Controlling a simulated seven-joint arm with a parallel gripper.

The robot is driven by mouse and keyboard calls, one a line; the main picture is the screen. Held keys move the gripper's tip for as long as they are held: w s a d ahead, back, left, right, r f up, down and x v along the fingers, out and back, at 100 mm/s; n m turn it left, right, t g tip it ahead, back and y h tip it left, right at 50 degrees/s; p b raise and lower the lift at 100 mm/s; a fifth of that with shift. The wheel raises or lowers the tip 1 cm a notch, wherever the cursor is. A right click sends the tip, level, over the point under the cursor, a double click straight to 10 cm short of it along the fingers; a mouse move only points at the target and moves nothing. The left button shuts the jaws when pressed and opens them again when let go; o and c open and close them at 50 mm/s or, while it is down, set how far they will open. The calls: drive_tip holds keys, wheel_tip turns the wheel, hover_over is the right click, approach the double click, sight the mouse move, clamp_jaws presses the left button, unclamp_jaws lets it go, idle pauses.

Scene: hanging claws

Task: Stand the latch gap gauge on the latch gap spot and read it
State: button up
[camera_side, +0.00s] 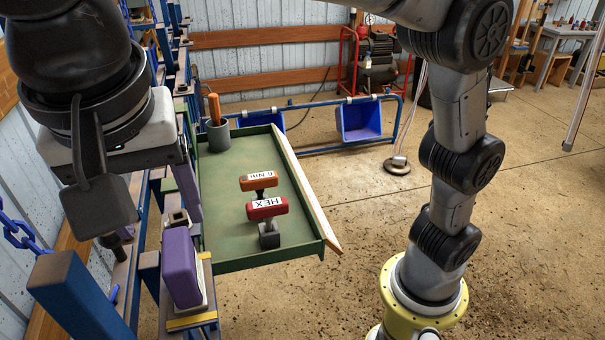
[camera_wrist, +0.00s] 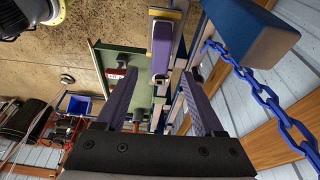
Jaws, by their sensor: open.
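A purple block (camera_side: 181,266) stands upright on a pale plate with yellow edges at the lower left of the side view. It also shows in the wrist view (camera_wrist: 162,47), just beyond my fingertips. No readable label marks it as the latch gap gauge, and I cannot tell which mark is the latch gap spot. My gripper (camera_wrist: 160,73) is open, with its two purple-grey fingers apart and nothing seen held between them. In the side view its fingers are partly hidden behind the wrist and rack, and they point down near the block.
A green tray (camera_side: 222,196) holds a red HEX handle (camera_side: 267,208), an orange 6 Nm handle (camera_side: 258,181) and a grey cup (camera_side: 218,136). A blue post (camera_side: 78,291) and blue chain (camera_side: 18,232) flank the rack.

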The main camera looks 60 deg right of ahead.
drive_tip(key=d+f+n+y, duration=0.2)
drive_tip(key=d+n, duration=0.2)
drive_tip(key=d, duration=1.4)
drive_tip(key=s+d+f+n+t, duration=0.3)
drive_tip(key=s+d+f+n, duration=0.1)
drive_tip(key=s+d+f, duration=0.5)
drive_tip(key=d+f, duration=0.2)
drive_tip(key=d, duration=0.1)
drive_tip(key=shift+s+d, duration=0.15)
drive_tip(key=shift+d, duration=0.2)
idle(0.3)
